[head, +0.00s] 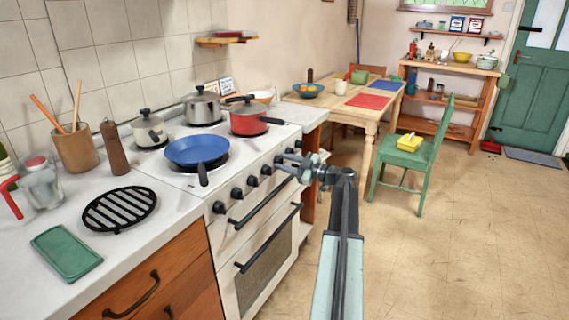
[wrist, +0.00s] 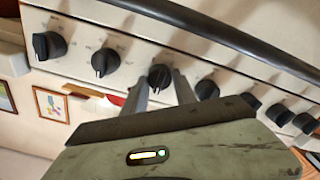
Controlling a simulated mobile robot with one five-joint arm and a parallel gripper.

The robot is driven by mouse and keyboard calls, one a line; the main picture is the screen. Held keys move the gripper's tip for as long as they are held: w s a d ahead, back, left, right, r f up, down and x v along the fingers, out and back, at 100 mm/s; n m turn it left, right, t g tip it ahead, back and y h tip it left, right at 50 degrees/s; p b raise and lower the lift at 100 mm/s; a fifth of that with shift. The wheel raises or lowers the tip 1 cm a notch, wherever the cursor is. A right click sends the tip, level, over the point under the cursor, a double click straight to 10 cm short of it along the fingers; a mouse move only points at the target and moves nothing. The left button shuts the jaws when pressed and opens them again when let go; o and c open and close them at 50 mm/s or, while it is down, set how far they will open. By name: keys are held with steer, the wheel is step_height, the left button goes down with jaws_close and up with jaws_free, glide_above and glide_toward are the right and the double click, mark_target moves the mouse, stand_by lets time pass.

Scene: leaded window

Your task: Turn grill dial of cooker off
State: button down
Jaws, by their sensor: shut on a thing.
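The white cooker (head: 226,238) stands along the left wall with a row of several black dials on its front panel, above the oven handles. In the wrist view my gripper (wrist: 161,88) reaches the panel, its two fingers shut on a black dial (wrist: 158,74), third from the left there. In the head view my gripper (head: 287,163) is at the far end of the dial row and hides part of it. I cannot read the labels, so I cannot tell which dial is the grill's.
A dark handle bar (wrist: 225,33) runs close along the dials. A blue pan (head: 197,149), a red pot (head: 248,119) and other pots stand on the hob. A green chair (head: 411,160) is to the right. The floor right of the cooker is clear.

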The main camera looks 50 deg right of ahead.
steer(key=c, duration=1)
jaws_free()
steer(key=v, duration=0.7)
steer(key=shift+s, duration=0.4)
steer(key=shift+d, duration=0.1)
